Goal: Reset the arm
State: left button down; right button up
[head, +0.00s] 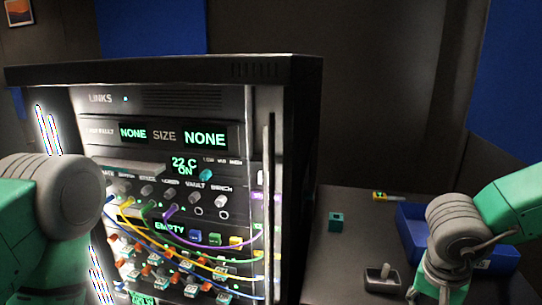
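My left arm (65,200) comes in from the left edge, close to the camera. It covers the left part of the rack, and its gripper is not in view. My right arm (460,228) comes in from the right and bends down over the table. Its lower end (430,288) runs to the bottom edge beside a small dark box with a grey lever; the fingertips cannot be made out, so I cannot tell whether that gripper is open or shut.
A black rack (165,135) with displays, knobs and coloured cables fills the left and middle. On the dark table (340,265) are a blue tray (412,232) partly behind my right arm, a small teal cube (336,220), a lever box (382,279) and a small yellow-green item (389,197).

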jog(key=s+f+n+t+b, duration=0.15)
jog(key=s+f+b, duration=0.3)
jog(key=f, duration=0.85)
jog(key=s+f+n+t+b, duration=0.1)
jog(key=s+f+n+b, duration=0.3)
jog(key=f, duration=0.9)
jog(key=s+f+n+g+y+b, duration=0.2)
jog(key=s+f+b, duration=0.5)
jog(key=s+f, duration=0.5)
jog(key=shift+s+a+f+n+g, duration=0.4)
jog(key=shift+s+n+g, duration=0.3)
jog(key=shift+s, duration=0.2)
jog(key=shift+w, duration=0.15)
